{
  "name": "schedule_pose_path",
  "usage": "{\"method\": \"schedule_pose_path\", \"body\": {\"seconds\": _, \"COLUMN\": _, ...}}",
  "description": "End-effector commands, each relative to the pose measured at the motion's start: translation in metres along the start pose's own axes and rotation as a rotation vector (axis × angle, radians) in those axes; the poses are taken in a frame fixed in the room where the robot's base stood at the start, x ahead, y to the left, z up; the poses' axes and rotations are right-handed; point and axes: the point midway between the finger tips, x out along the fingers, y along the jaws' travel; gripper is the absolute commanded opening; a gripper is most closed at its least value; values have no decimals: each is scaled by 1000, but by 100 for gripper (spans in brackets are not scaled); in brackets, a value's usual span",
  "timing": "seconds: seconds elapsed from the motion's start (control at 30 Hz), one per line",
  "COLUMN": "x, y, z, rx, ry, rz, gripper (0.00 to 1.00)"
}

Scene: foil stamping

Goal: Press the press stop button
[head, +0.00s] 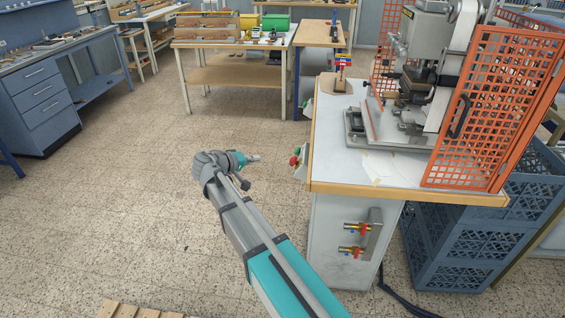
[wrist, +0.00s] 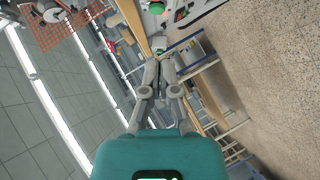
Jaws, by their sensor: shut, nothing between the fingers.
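The press (head: 425,60) stands on a white-topped bench. On the bench's left side is a small control box with a red button (head: 293,161) and a green button (head: 297,150) just above it. My gripper (head: 256,157) is in the air to the left of these buttons, apart from them, pointing right toward the box. In the wrist view my gripper (wrist: 161,60) has its fingertips together and holds nothing. A round green button (wrist: 156,8) shows at the top edge there, with a small red part (wrist: 181,15) beside it. I cannot tell whether that part is the stop button.
An orange mesh guard (head: 482,110) flanks the press. Valves with red handles (head: 358,228) stick out from the bench front. Blue crates (head: 445,260) stand under the bench at the right. A work table (head: 235,40) is behind.

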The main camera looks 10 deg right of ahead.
Motion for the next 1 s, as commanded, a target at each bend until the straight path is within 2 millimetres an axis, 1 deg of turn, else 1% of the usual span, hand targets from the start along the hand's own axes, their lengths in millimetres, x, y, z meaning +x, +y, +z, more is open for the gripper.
{"method": "schedule_pose_path", "body": {"seconds": 0.03, "x": -3, "y": -1, "z": -5, "rx": 0, "ry": 11, "rz": 13, "gripper": 0}}
{"method": "schedule_pose_path", "body": {"seconds": 0.1, "x": -5, "y": -1, "z": -8, "rx": 0, "ry": 19, "rz": 22, "gripper": 0}}
{"method": "schedule_pose_path", "body": {"seconds": 0.57, "x": -4, "y": 0, "z": -8, "rx": -1, "ry": 20, "rz": 24, "gripper": 0}}
{"method": "schedule_pose_path", "body": {"seconds": 0.77, "x": 9, "y": -1, "z": -8, "rx": -1, "ry": 20, "rz": 24, "gripper": 0}}
{"method": "schedule_pose_path", "body": {"seconds": 0.87, "x": 20, "y": -1, "z": -8, "rx": -1, "ry": 19, "rz": 24, "gripper": 0}}
{"method": "schedule_pose_path", "body": {"seconds": 1.0, "x": 39, "y": -2, "z": -8, "rx": -1, "ry": 19, "rz": 24, "gripper": 0}}
